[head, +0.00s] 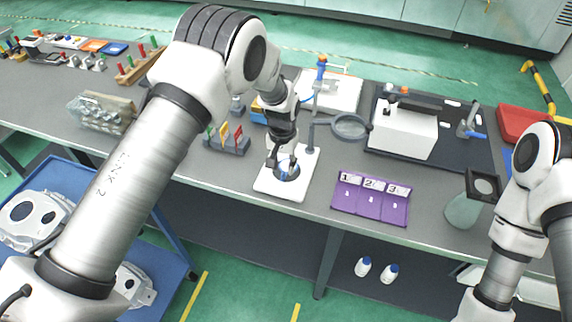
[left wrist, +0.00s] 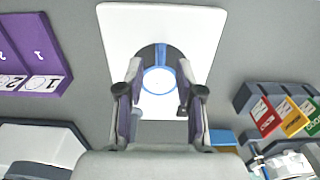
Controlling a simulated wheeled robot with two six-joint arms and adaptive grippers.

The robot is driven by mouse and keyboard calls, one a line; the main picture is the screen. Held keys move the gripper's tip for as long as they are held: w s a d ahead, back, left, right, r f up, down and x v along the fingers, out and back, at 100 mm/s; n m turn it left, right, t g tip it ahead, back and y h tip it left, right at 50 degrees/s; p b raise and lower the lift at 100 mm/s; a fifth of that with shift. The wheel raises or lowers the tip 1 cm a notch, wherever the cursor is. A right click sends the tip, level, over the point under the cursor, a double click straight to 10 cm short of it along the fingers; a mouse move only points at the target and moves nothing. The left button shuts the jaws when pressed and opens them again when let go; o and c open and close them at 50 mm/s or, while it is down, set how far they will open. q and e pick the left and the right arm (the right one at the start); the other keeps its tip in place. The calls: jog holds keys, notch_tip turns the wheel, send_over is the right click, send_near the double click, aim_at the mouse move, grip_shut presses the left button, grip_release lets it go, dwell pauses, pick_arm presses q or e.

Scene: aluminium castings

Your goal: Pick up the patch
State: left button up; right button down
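A small round piece with a blue rim and pale face (left wrist: 158,80) lies on a dark disc on a white board (left wrist: 120,25); I take it for the patch, but cannot be sure. In the head view the white board (head: 294,191) lies near the table's front edge, and the piece is mostly hidden by my gripper. My left gripper (head: 285,170) points down over it. In the left wrist view its two fingers (left wrist: 160,103) stand apart on either side of the round piece, with a gap visible at each side. My right arm shows at the right, but its gripper does not.
A magnifier (head: 350,127) on a post stands close behind the board. A purple numbered mat (head: 370,212) lies to the right, and a rack with coloured tabs (head: 228,145) to the left. A white box (head: 403,133) stands further right. Bare table lies between board and mat.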

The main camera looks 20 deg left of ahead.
aim_at(283, 172)
pick_arm(q)
jog(key=f, duration=0.1)
jog(key=f+p, duration=0.1)
jog(key=f, duration=0.1)
jog(key=shift+w+a, duration=0.1)
jog(key=shift+w, duration=0.3)
jog(key=shift+s+f, duration=0.15)
jog(key=shift+f, duration=0.25)
jog(key=shift+s, duration=0.2)
jog(key=shift+w+f, duration=0.1)
jog(key=shift+w, duration=0.05)
grip_shut()
